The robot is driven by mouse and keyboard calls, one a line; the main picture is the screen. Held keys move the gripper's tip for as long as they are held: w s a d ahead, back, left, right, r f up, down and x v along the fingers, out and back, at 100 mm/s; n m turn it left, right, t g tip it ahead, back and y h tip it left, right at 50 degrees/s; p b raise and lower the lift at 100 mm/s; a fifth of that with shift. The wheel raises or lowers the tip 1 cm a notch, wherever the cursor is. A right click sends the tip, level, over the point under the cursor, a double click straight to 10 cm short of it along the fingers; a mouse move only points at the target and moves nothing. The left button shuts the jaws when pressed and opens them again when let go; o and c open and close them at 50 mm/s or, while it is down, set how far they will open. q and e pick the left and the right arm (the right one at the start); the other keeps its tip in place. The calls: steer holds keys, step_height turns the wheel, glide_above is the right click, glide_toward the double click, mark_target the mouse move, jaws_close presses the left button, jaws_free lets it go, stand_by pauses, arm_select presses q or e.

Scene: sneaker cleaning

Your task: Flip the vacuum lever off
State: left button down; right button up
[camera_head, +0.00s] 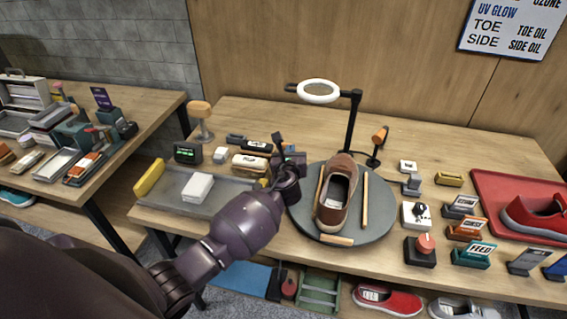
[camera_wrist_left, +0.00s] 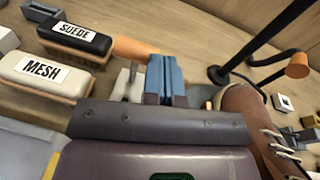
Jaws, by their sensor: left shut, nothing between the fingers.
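My left gripper (camera_head: 291,160) reaches in at the left edge of the round turntable, behind the brown shoe. In the left wrist view its two blue fingers (camera_wrist_left: 165,80) are together, with nothing between them. An orange rounded handle (camera_wrist_left: 132,47) and a pale grey upright piece (camera_wrist_left: 127,84) show just left of and beyond the fingertips. They may be the vacuum lever, but no label shows. I cannot tell whether the fingers touch them. In the head view my gripper hides this spot. My right gripper is not in view.
The brown shoe (camera_head: 336,192) stands on the grey turntable (camera_head: 376,222). The MESH brush (camera_wrist_left: 43,75) and SUEDE brush (camera_wrist_left: 76,36) lie left of the fingers. A ring lamp (camera_head: 318,92) on a black stand rises behind. A grey tray (camera_head: 224,206) lies left.

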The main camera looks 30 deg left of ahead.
arm_select(q)
steer(key=shift+w+a+r+p, duration=0.15)
steer(key=shift+w+r, duration=0.05)
steer(key=shift+w, duration=0.4)
steer(key=shift+w+a+r+p, duration=0.15)
steer(key=shift+w, duration=0.5)
steer(key=shift+w+a+r+p, duration=0.15)
steer(key=shift+w+r, duration=0.05)
steer(key=shift+w, duration=0.6)
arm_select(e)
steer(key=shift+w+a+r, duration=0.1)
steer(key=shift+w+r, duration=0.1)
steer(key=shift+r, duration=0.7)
arm_select(q)
steer(key=shift+a+r, duration=0.1)
steer(key=shift+r, duration=0.05)
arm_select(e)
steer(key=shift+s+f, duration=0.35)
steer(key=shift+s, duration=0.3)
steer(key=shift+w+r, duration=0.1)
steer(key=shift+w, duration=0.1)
